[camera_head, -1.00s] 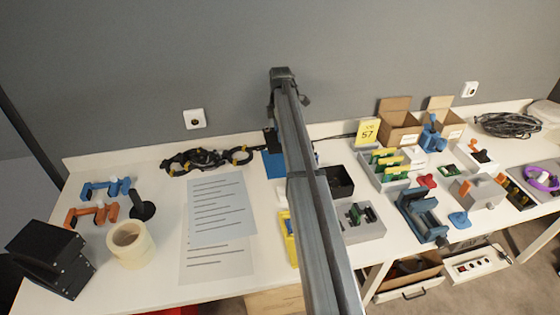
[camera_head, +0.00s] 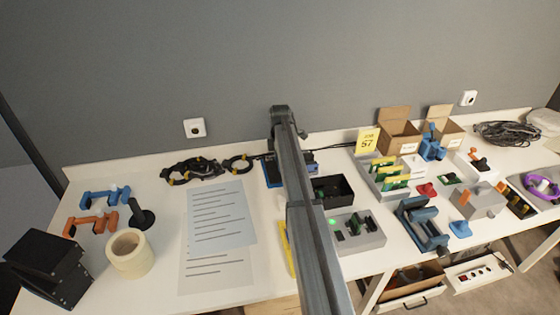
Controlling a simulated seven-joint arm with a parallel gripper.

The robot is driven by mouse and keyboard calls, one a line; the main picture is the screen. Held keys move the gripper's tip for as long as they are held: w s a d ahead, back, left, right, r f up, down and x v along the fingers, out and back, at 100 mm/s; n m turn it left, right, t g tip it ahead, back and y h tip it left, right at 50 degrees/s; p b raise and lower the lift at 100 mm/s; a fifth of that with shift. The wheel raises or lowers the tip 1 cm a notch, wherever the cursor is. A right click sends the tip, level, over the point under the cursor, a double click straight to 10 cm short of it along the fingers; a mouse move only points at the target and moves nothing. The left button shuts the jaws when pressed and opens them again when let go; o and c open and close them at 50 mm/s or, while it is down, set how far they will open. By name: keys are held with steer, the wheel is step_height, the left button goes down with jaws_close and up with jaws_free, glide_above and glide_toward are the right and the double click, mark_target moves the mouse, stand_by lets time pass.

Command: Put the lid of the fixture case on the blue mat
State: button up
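The blue mat (camera_head: 272,180) lies near the back of the table, and my arm hides its middle. A blue strip also shows just right of the arm, with small dark shapes around it that I cannot make out. A grey open case (camera_head: 371,240) with dark parts and a green light inside stands right of my arm. An open black box (camera_head: 347,188) with small parts inside stands behind it. I cannot tell which is the fixture case, and I cannot make out its lid. My gripper is hidden behind my own arm.
Paper sheets (camera_head: 218,230), a tape roll (camera_head: 130,253) and a black box-like unit (camera_head: 48,265) lie to the left. A blue clamp (camera_head: 422,223), a grey tray (camera_head: 375,185) and cardboard boxes (camera_head: 399,138) crowd the right.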

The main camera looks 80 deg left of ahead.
steer(key=shift+f, duration=0.1)
steer(key=o, duration=1.1)
step_height(320, 180, up, 12)
stand_by(0.4)
